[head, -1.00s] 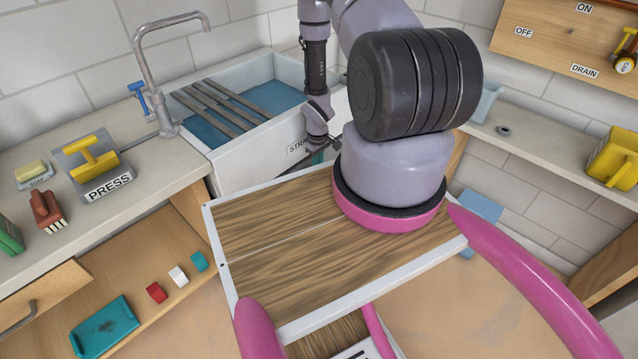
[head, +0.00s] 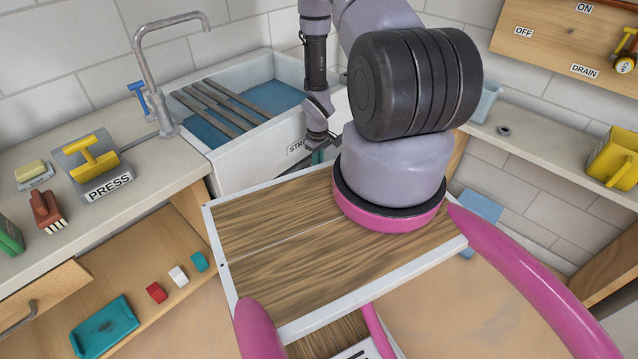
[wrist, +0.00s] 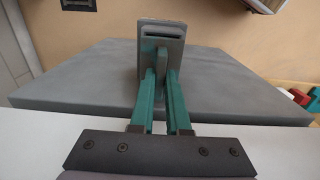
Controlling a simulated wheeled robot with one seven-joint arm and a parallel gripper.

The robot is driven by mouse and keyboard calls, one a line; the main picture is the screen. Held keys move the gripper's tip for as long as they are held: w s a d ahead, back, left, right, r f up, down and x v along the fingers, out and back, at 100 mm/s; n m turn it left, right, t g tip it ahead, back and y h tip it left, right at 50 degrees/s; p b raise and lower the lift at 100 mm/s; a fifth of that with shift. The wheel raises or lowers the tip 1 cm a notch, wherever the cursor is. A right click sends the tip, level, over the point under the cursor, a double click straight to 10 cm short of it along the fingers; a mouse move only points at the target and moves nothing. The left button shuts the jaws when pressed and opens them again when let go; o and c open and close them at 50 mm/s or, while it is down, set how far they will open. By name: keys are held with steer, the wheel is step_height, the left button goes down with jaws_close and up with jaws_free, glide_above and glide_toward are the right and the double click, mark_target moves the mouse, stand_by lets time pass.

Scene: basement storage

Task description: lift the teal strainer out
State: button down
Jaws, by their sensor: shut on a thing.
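My gripper (wrist: 161,76) has two teal fingers in the wrist view, closed on the upright tab of a grey slotted handle (wrist: 162,29). The handle stands at the far edge of a wide grey slab (wrist: 75,80). In the head view my gripper (head: 322,150) is at the front of the white sink (head: 240,160), beside a partly covered label starting "STR" (head: 296,147). My arm hides much of it there. I cannot make out a teal strainer body in either view; only teal finger parts show by the sink.
The sink holds blue water (head: 270,97) under grey slats (head: 215,105). A wood-topped panel with a white rim (head: 275,215) lies in front of it. A yellow-handled press (head: 92,160) stands on the left counter. A teal tray (head: 105,325) and small blocks lie on the lower shelf.

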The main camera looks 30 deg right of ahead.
steer(key=shift+r, duration=3.1)
